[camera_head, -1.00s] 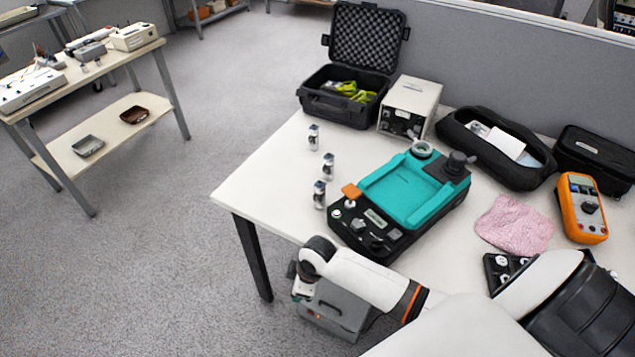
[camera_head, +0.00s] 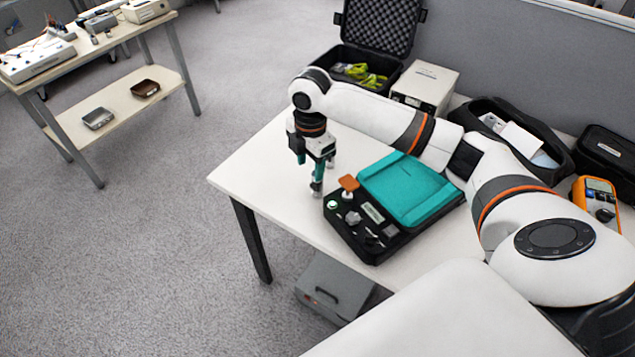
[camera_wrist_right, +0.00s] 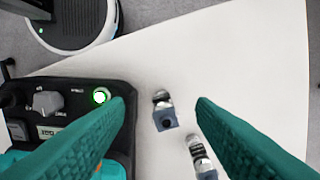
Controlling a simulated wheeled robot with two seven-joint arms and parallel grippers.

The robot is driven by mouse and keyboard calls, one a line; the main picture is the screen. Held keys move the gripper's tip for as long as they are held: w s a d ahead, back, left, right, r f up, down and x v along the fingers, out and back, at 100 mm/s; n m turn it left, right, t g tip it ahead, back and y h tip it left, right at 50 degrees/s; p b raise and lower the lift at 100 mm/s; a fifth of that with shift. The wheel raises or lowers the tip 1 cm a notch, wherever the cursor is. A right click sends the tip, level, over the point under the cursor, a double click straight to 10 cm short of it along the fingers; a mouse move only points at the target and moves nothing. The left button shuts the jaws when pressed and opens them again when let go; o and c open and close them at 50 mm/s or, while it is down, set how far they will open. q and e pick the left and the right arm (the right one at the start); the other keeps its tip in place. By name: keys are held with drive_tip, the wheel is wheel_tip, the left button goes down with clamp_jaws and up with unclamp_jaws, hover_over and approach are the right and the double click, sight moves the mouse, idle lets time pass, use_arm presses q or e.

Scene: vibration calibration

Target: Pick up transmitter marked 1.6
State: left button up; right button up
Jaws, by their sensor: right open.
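My right gripper (camera_head: 312,182) points down over the left part of the white table. In the right wrist view its teal fingers (camera_wrist_right: 160,102) are spread, with nothing held between them. A small transmitter (camera_wrist_right: 166,113) with a blue-grey end and metal top lies in the gap between the fingertips in that view. A second transmitter (camera_wrist_right: 201,155) shows close to the right finger. In the head view one transmitter (camera_head: 317,188) shows at the fingertips; the others are hidden by my arm. No marking 1.6 is legible. My left gripper is not in view.
The teal and black calibration unit (camera_head: 410,190) stands just right of the gripper. An open black case (camera_head: 345,105), a white box (camera_head: 427,86), a black pouch (camera_head: 545,165) and an orange multimeter (camera_head: 597,200) are further back. The table's front left is bare.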

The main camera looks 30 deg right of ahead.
sight(317, 184)
drive_tip(key=shift+n, duration=0.3)
drive_tip(key=d+r, duration=0.1)
drive_tip(key=w+d+r, duration=0.1)
drive_tip(key=d+r, duration=0.1)
drive_tip(key=shift+d+f, duration=0.1)
drive_tip(key=shift+f, duration=0.25)
drive_tip(key=f, duration=1.1)
drive_tip(key=shift+a, duration=0.2)
clamp_jaws()
